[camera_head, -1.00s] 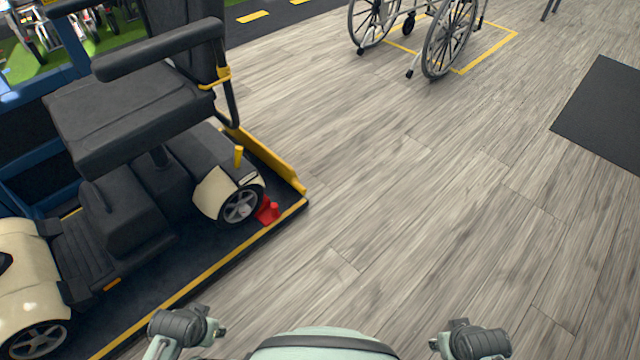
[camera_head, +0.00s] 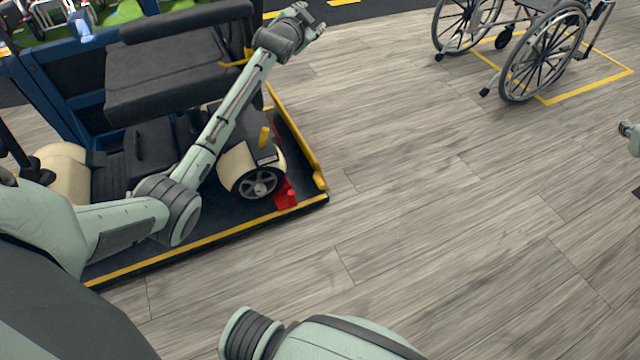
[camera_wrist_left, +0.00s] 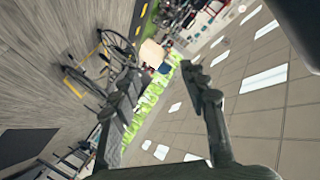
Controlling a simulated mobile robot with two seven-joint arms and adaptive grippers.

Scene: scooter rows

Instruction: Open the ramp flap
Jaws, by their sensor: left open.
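The ramp flap (camera_head: 296,143) is a yellow panel standing up along the right end of the dark, yellow-edged platform (camera_head: 215,238). A scooter with a black seat is parked on the platform beside the flap. My left arm reaches across the scooter. My left gripper (camera_head: 316,20) is above and beyond the seat, apart from the flap. In the left wrist view its fingers (camera_wrist_left: 160,78) are spread with nothing held between them. The flap cannot be made out in that view. Part of my right arm shows at the right edge of the head view; its jaws are unclear.
A red block (camera_head: 285,194) sits by the scooter's wheel (camera_head: 258,183), near the flap's front end. A wheelchair (camera_head: 540,50) stands in a yellow floor outline at upper right, and also shows in the wrist view (camera_wrist_left: 115,55). The wooden floor right of the platform is clear.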

